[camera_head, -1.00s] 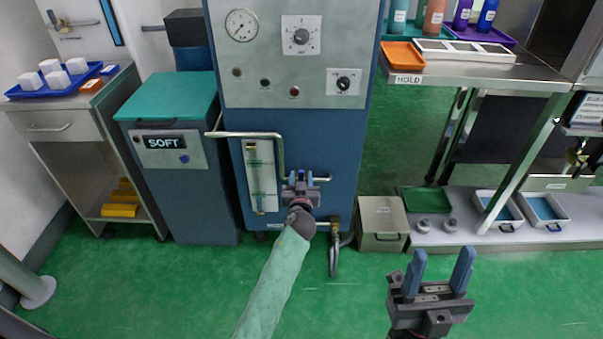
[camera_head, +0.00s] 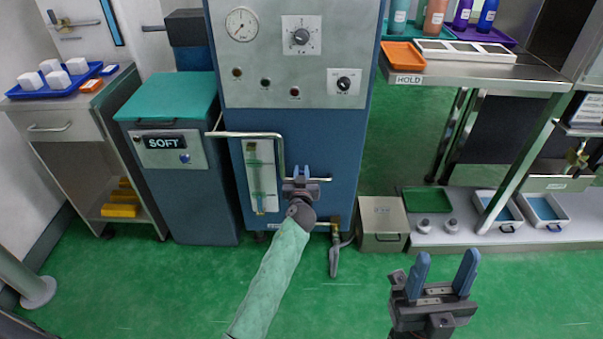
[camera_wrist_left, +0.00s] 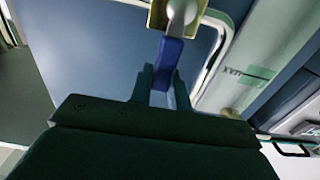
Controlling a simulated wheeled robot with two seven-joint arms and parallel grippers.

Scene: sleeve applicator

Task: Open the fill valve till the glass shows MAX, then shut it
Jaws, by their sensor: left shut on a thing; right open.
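In the left wrist view a green MAX mark (camera_wrist_left: 250,72) shows on the gauge plate. My left gripper (camera_head: 301,174) is right of the glass, low on the machine. It is shut on the blue valve handle (camera_wrist_left: 169,52), which hangs from a brass valve body (camera_wrist_left: 178,14). The handle is mostly hidden in the head view. My right gripper (camera_head: 442,272) is open and empty above the floor.
A bent metal pipe (camera_head: 250,134) runs around the glass. A teal-lidded SOFT bin (camera_head: 178,185) stands left of the machine. A grey box (camera_head: 383,225) and a low shelf with trays (camera_head: 484,232) are at right. Green floor in front is clear.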

